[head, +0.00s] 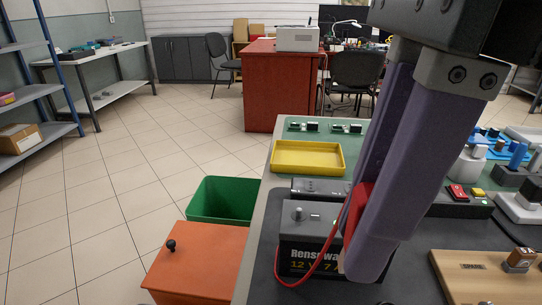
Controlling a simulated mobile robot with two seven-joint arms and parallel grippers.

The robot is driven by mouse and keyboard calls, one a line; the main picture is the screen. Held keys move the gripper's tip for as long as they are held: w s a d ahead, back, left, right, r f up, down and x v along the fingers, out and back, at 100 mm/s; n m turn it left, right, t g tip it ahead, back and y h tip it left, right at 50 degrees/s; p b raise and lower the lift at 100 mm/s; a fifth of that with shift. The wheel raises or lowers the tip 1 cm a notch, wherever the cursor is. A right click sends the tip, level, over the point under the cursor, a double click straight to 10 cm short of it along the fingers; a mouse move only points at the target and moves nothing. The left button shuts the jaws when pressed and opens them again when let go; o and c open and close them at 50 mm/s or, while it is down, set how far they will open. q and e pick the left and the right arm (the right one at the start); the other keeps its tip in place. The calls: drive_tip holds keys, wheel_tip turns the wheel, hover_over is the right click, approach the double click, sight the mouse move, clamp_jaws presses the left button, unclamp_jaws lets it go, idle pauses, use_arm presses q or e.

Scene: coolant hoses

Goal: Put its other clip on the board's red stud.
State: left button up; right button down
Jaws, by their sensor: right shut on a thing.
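My right gripper (364,262) comes down from the top right with two purple fingers. It is shut on a red clip (356,208), of which only a part shows at the left edge of the fingers. A thin red lead (318,268) loops from there down across the front of a dark grey battery (303,240). The battery has a grey terminal (297,213) at its left; its right side is hidden behind the fingers. I cannot see where the lead's other end sits. No red stud on a board can be made out. My left gripper is not in view.
A yellow tray (307,169) and small green circuit boards lie at the table's back. A green bin (222,200) and orange box (195,262) stand left of the table.

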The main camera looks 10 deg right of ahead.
drive_tip(key=shift+r+p, duration=0.7)
drive_tip(key=shift+r, duration=1.15)
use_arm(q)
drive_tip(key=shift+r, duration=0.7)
